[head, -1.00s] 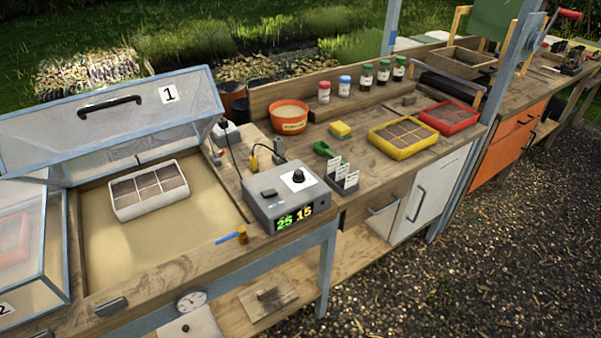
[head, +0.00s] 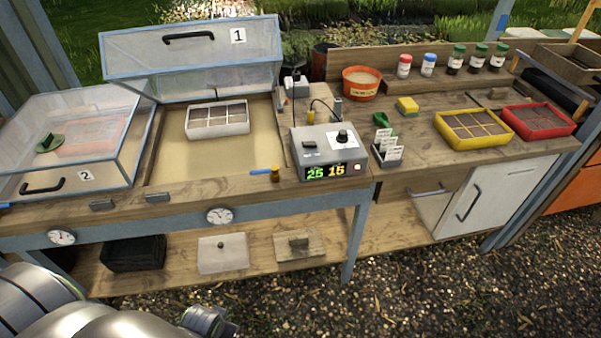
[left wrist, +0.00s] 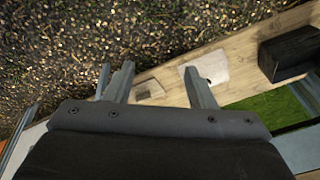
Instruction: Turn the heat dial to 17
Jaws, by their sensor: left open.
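The grey control box (head: 330,153) stands on the bench near its front edge in the head view. Its black heat dial (head: 343,137) sits on a white plate on the sloped top. The display (head: 326,172) reads 25 in green and 15 in yellow, with a small lit square at its right. My left gripper (left wrist: 158,80) shows in the left wrist view, its two fingers apart and empty, above the gravel and the lower shelf. In the head view only part of my arm shows at the bottom left, well away from the box. My right gripper is not in view.
The open propagator lid (head: 195,60) marked 1 stands left of the box, with a white seed tray (head: 217,119) inside. A blue-handled tool (head: 264,173) lies at the box's left. A label holder (head: 386,150) stands at its right. Gravel in front is free.

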